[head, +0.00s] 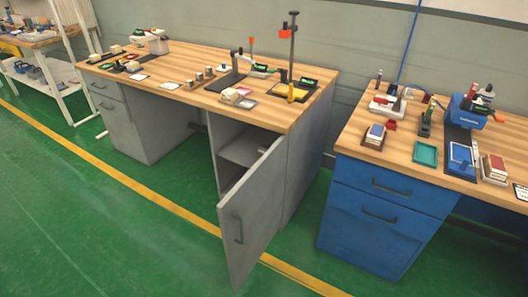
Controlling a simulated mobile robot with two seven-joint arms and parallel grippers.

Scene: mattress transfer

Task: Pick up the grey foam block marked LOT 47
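I cannot make out a grey foam block marked LOT 47, and no lettering is readable at this size. Small pale blocks (231,95) sit near the front edge of the wooden-topped grey workbench (200,104). Neither of my grippers is in view. The grey bench's cabinet door (248,215) stands open toward me, showing an inner shelf (240,152) that looks empty in the part I see; the rest is hidden.
A blue workbench (365,217) with tools, a teal tray (425,153) and small blocks stands at the right. A white rack (62,75) stands at the far left. The green floor (110,225) in front is clear, crossed by a yellow line (150,190). The open door juts into this space.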

